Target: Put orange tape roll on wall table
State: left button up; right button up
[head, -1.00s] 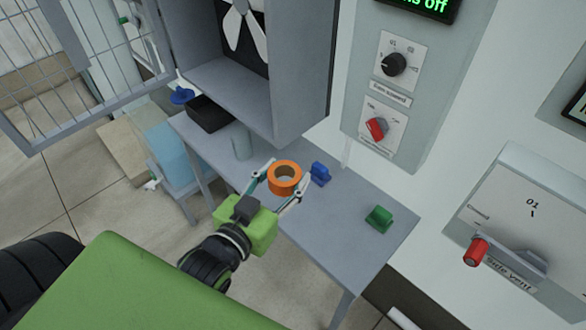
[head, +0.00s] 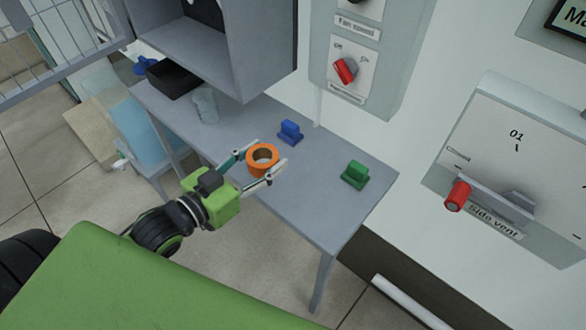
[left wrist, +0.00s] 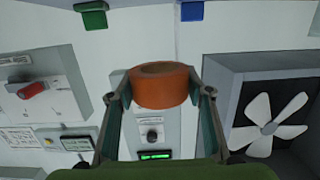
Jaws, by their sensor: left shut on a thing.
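The orange tape roll (head: 262,160) is held between the fingers of my left gripper (head: 261,165), over the wall table (head: 330,205) in the head view. The roll's axis is roughly upright, and its hole shows from above. I cannot tell from the head view how far it is above the table top. In the left wrist view the orange tape roll (left wrist: 161,86) sits between the two fingertips of my left gripper (left wrist: 161,92), with wall panels behind it. My right gripper is not in view.
On the wall table stand a blue object (head: 290,132), a green object (head: 355,175), a clear cup (head: 206,106) and a black bin (head: 172,78). A grey cabinet (head: 265,60) overhangs the table's back left. The table's front right part is clear.

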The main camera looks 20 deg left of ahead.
pick_arm(q)
jog(key=w+d+f, duration=0.2)
jog(key=w+d, duration=0.1)
send_over(300, 182)
jog(key=f, duration=0.4)
jog(key=shift+s+a+f, duration=0.3)
jog(key=shift+f, duration=0.1)
jog(key=shift+w+d+f, duration=0.1)
jog(key=shift+d+f, duration=0.05)
jog(key=shift+f, duration=0.1)
notch_tip(300, 182, down, 3)
jog(key=shift+w+d+f, duration=0.1)
jog(key=shift+f, duration=0.1)
jog(key=o, duration=1.1)
jog(key=shift+f, duration=0.1)
